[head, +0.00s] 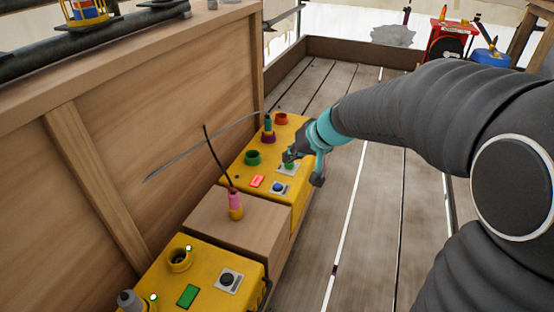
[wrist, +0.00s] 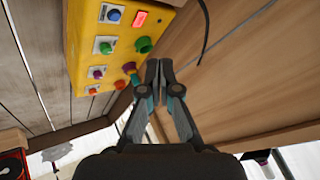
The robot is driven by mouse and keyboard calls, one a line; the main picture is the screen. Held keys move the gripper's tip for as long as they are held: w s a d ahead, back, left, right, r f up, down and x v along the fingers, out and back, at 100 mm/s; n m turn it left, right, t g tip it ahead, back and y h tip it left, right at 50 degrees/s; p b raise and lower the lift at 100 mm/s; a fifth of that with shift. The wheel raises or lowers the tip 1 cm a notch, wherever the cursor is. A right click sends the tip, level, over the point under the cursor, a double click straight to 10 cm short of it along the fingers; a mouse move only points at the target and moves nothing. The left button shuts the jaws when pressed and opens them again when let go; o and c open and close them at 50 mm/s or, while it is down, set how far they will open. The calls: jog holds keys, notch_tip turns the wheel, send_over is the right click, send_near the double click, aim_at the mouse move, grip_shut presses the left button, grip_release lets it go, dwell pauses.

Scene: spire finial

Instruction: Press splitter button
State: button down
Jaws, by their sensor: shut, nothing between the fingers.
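The far yellow box (head: 238,172) has several buttons and sockets; I cannot tell which is the splitter button. A blue button (head: 280,187) is near its front edge, beside a lit red display (head: 257,181). A green button (head: 289,166) lies behind it, partly hidden by my gripper (head: 290,156). In the wrist view the box (wrist: 77,40) shows the blue button (wrist: 114,15), green button (wrist: 106,48) and a purple button (wrist: 97,73). My gripper (wrist: 159,70) is shut and empty there, pointing beside the box; I cannot tell if it touches anything.
A nearer yellow box (head: 215,262) has a dark button (head: 228,280) and a green display (head: 188,296). A wooden block (head: 240,220) with a pink-yellow plug (head: 235,205) and a black cable stands between the boxes. A wooden wall (head: 150,130) rises at left.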

jog(key=w+a+f, duration=0.2)
jog(key=w+f, duration=0.4)
jog(key=w, duration=0.3)
jog(key=m+t, duration=0.1)
jog(key=m, duration=0.1)
send_over(279, 186)
notch_tip(279, 186, down, 8)
jog(key=shift+r, duration=0.1)
jog(key=shift+f+b, duration=2)
jog(key=shift+f, duration=2.45)
jog(key=shift+f, duration=0.1)
jog(key=shift+f, duration=0.25)
